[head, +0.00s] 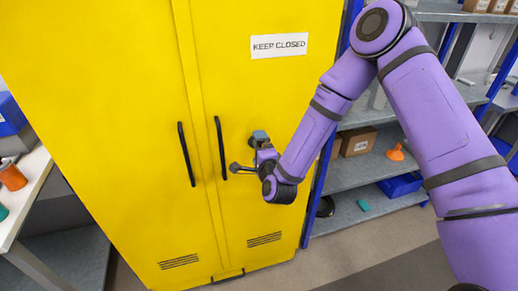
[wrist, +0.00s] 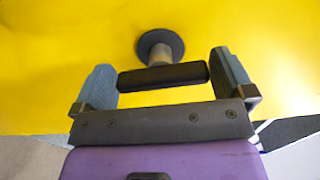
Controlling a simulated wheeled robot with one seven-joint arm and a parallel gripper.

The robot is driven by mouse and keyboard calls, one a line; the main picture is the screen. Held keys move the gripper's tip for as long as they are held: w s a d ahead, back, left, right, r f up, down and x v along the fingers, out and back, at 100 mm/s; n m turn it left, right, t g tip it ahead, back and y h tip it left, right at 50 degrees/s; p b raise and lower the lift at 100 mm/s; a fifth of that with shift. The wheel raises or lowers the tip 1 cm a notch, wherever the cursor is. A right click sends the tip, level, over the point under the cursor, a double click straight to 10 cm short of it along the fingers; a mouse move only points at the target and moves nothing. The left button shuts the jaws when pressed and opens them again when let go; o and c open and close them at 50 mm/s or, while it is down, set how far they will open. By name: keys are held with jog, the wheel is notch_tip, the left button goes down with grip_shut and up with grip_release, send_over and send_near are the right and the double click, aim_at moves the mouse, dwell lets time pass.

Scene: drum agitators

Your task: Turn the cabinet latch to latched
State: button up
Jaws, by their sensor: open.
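The cabinet latch shows in the wrist view as a black bar handle (wrist: 163,77) on a short grey stem with a round base plate (wrist: 160,46) on the yellow door. The bar lies crosswise between the fingers, its ends close to both fingers. Whether they touch cannot be told. My gripper (wrist: 162,62) is open, with blue-grey fingers on either side of the bar. In the head view my gripper (head: 250,152) is at the right door of the yellow cabinet (head: 110,110), right of the door handles. There it hides much of the latch.
Two black vertical door handles (head: 186,154) (head: 221,148) stand out left of my gripper. A "KEEP CLOSED" sign (head: 279,45) is above. Shelving (head: 365,172) with boxes stands to the right; a white table (head: 22,195) stands at left. Floor shows at lower right.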

jog(key=v, duration=1)
jog(key=shift+s, duration=0.25)
jog(key=shift+r, duration=0.1)
jog(key=w+d+r+n+g+h, duration=0.1)
jog(key=d+r+n+g, duration=0.2)
jog(key=d+r+n, duration=0.5)
jog(key=d+r+n+g+h, duration=0.1)
jog(key=d+r+n+g, duration=0.3)
jog(key=r, duration=0.8)
jog(key=s+d+r+n+g+h, duration=0.1)
jog(key=s+d+r, duration=0.3)
jog(key=s, duration=0.4)
jog(key=s+d+r+n+g+h, duration=0.1)
jog(key=s+d+r+g, duration=0.1)
jog(key=s+d, duration=0.3)
jog(key=s+d+r+n+g+h, duration=0.1)
jog(key=s+d+r, duration=0.4)
jog(key=s, duration=0.7)
jog(key=shift+d+r+g, duration=0.2)
jog(key=shift+r+g, duration=0.1)
jog(key=shift+g, duration=0.2)
jog(key=shift+s, duration=0.15)
